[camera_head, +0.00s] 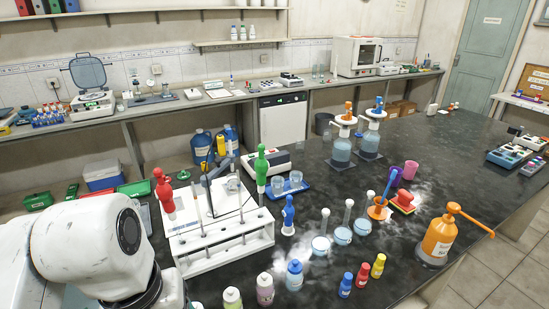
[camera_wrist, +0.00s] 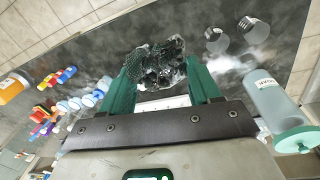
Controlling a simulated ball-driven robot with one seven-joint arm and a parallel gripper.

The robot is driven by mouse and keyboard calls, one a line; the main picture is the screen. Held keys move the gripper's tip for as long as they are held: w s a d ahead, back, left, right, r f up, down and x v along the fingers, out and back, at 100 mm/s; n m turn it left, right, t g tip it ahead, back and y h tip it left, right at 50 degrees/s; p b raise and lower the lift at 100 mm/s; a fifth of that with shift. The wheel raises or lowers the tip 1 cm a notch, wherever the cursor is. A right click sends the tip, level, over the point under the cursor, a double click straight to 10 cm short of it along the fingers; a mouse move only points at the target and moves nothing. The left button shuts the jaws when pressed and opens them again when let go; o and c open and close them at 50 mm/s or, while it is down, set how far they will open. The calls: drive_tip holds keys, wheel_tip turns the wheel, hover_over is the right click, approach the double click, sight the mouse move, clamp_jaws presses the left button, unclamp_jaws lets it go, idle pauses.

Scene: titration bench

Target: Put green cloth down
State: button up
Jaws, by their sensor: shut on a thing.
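My gripper (camera_wrist: 163,82) shows in the wrist view with its two green fingers on either side of a crumpled, dark, net-like bundle (camera_wrist: 157,62). The bundle looks dark grey-green and I take it to be the green cloth. The fingers are shut on it, and it sticks out past their tips. The dark bench top (camera_wrist: 105,62) lies behind it; I cannot tell whether the cloth touches it. In the head view neither the cloth nor my gripper shows; only part of my white arm is at the lower left.
The black bench (camera_head: 455,150) has open room at its right. A white tube rack (camera_head: 222,250), flasks (camera_head: 342,235), small bottles (camera_head: 362,275) and an orange dispenser bottle (camera_head: 437,240) crowd the front. In the wrist view a grey bottle (camera_wrist: 270,100) stands close right of the fingers.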

drive_tip(key=w+d+f+m, duration=0.1)
drive_tip(key=w+d+f, duration=0.5)
drive_tip(key=d, duration=0.4)
drive_tip(key=w+d+f+m, duration=0.1)
drive_tip(key=w+d+f, duration=0.5)
drive_tip(key=d, duration=0.4)
drive_tip(key=s+d+f+m, duration=0.1)
drive_tip(key=d+f, duration=0.4)
drive_tip(key=d, duration=0.4)
drive_tip(key=s+d+f+m, duration=0.1)
drive_tip(key=d+f, duration=0.4)
drive_tip(key=d, duration=0.3)
wheel_tip(320, 180, down, 11)
drive_tip(key=b, duration=1)
drive_tip(key=shift+g, duration=0.3)
drive_tip(key=shift+s+f, duration=2.1)
drive_tip(key=shift+f, duration=0.2)
